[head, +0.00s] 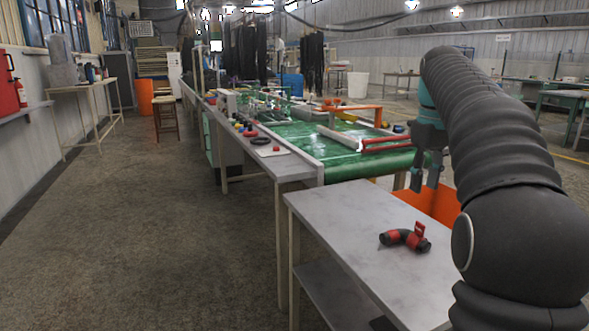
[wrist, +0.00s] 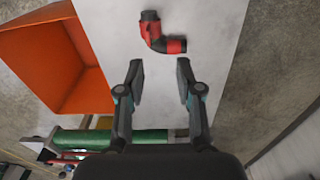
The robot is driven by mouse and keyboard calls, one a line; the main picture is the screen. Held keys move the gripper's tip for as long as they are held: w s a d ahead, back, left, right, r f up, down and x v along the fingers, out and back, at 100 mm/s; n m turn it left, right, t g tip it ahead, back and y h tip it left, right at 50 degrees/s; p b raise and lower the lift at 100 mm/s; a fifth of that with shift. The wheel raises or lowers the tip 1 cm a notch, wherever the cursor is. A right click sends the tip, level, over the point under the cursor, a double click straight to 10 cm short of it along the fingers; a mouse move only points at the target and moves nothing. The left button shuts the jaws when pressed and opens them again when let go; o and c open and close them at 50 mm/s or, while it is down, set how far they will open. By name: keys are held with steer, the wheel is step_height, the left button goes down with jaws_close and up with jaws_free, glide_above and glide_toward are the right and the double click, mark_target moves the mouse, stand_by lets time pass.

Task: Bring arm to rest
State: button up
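My gripper (head: 427,178) hangs above the far right side of the grey table (head: 340,220), fingers pointing down. In the wrist view my gripper (wrist: 160,82) has its two fingers spread wide, with only the tabletop between them. A short black and red hose elbow (head: 405,238) lies on the grey table, apart from the gripper. It also shows in the wrist view (wrist: 158,36), just beyond the fingertips. My arm in its dark ribbed cover fills the right of the head view.
An orange bin (head: 436,204) stands beside the grey table and also shows in the wrist view (wrist: 45,55). Black hoses (head: 312,60) hang farther back. The floor at left is clear.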

steer(key=s+a+f+m+t, duration=0.1)
steer(key=s+a+f+t, duration=0.15)
steer(key=s+a, duration=0.35)
steer(key=s+a+f+m+t, duration=0.1)
steer(key=s+a+f, duration=0.25)
steer(key=s, duration=0.45)
steer(key=s+a+f+t, duration=0.1)
steer(key=s+a+f, duration=0.1)
steer(key=s+f, duration=0.4)
steer(key=s+a+f+m, duration=0.1)
steer(key=s+a+f, duration=0.2)
steer(key=s+f, duration=0.3)
steer(key=shift+s+a+f+t, duration=0.25)
steer(key=shift+s+f+t, duration=0.1)
steer(key=shift+f, duration=0.35)
steer(key=shift+a, duration=0.15)
